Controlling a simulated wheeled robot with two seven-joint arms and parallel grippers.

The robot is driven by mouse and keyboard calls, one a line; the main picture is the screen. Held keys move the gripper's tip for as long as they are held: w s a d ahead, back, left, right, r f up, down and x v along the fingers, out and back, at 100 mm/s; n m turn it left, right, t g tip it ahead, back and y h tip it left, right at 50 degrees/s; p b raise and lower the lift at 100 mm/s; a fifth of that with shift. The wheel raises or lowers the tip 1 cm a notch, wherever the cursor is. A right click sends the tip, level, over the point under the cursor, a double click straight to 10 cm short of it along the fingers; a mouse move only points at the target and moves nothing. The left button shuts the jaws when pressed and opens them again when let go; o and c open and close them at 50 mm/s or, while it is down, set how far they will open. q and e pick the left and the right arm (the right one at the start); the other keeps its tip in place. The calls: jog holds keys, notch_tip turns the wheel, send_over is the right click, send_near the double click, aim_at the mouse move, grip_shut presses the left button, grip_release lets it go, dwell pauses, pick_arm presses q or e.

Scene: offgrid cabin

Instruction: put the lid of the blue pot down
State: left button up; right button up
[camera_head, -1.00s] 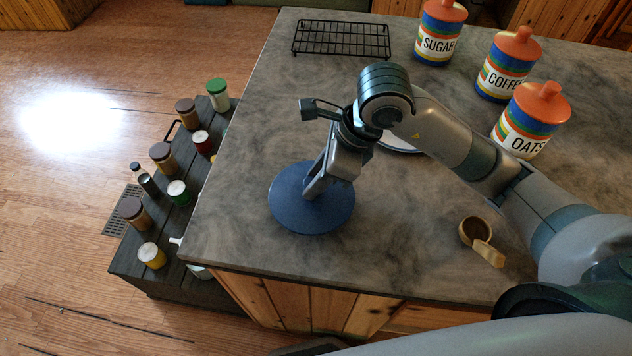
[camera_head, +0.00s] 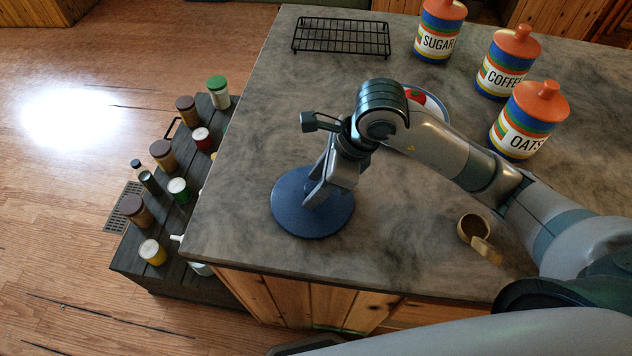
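The lid (camera_head: 290,217) is a dark blue round disc over the front left part of the grey counter. My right gripper (camera_head: 312,197) points down at the middle of the lid and is shut on it; the knob is hidden by the fingers. The lid lies about flat, at or very near the counter surface; I cannot tell whether it touches. A round blue-rimmed vessel (camera_head: 444,108) with something red in it is partly hidden behind my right arm; I cannot tell whether it is the blue pot. My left gripper is not in view.
A black wire rack (camera_head: 341,38) lies at the back of the counter (camera_head: 240,215). Sugar (camera_head: 437,45), coffee (camera_head: 505,78) and oats (camera_head: 520,135) canisters stand at the right. A small wooden cup with a handle (camera_head: 475,230) is at the front right. A jar shelf (camera_head: 160,205) stands left.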

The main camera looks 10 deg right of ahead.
jog(key=shift+r, duration=0.15)
jog(key=shift+d+r, duration=0.1)
jog(key=shift+r, duration=0.1)
jog(key=b+v, duration=0.3)
jog(key=v, duration=0.8)
jog(key=shift+r, duration=0.25)
jog(key=shift+s+d, duration=0.1)
